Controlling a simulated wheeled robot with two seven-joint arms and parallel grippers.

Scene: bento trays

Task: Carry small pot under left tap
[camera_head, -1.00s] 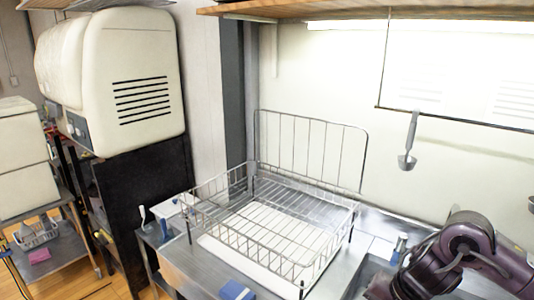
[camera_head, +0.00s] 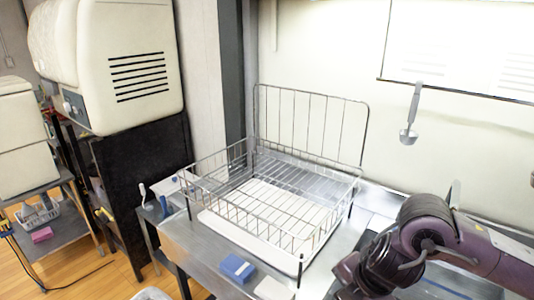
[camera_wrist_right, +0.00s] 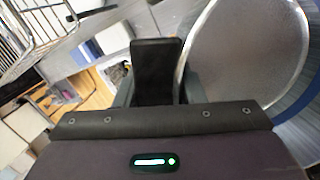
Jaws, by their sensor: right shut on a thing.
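In the right wrist view a round, silvery metal surface (camera_wrist_right: 245,50), which looks like the small pot, fills the upper right beside the dark fingers. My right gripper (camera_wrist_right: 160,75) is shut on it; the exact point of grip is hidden. In the head view my right arm comes in from the right over the steel counter, and the pot cannot be made out there. A thin grey upright piece (camera_head: 455,192) shows behind the arm; I cannot tell whether it is a tap. The left tap is not clearly visible. My left gripper is not in view.
A wire dish rack (camera_head: 270,205) with a tall back stands on the steel counter (camera_head: 190,245), left of my arm. A blue sponge (camera_head: 237,267) lies in front of it. A ladle (camera_head: 410,115) hangs on the wall. A cream machine (camera_head: 125,65) stands at the left.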

